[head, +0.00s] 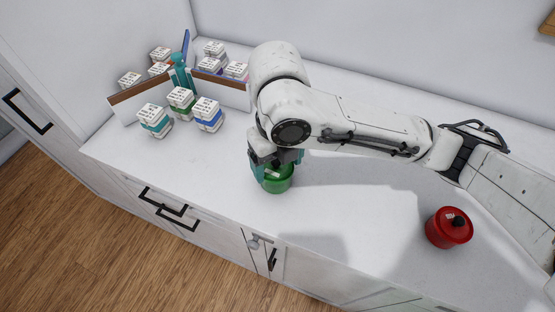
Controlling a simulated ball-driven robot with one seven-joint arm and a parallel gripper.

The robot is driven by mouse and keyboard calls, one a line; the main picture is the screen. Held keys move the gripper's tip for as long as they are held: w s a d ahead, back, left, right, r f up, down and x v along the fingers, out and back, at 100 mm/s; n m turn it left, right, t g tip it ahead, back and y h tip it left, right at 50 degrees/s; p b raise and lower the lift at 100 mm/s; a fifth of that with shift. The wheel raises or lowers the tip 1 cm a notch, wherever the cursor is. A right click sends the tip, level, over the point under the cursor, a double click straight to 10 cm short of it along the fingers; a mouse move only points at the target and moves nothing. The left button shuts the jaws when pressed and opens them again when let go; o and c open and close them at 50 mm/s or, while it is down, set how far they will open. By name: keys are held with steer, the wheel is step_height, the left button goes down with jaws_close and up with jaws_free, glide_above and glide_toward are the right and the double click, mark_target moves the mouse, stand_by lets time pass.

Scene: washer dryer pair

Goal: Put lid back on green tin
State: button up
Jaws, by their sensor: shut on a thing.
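The green tin (277,183) stands upright on the white counter near its front edge, in the middle of the head view. My gripper (274,168) points down right over the top of the tin. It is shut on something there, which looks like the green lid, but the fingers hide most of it. I cannot tell whether the lid sits fully down on the tin.
Several small white boxes (181,101) with coloured bands stand at the back left, around a low divider (128,103). The counter (345,200) between the two tins is clear.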

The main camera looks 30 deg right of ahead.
steer(key=o, duration=0.9)
steer(key=shift+r, duration=0.1)
steer(key=shift+r+p, duration=2.7)
steer(key=shift+r, duration=0.75)
steer(key=shift+c, duration=0.3)
jaws_close()
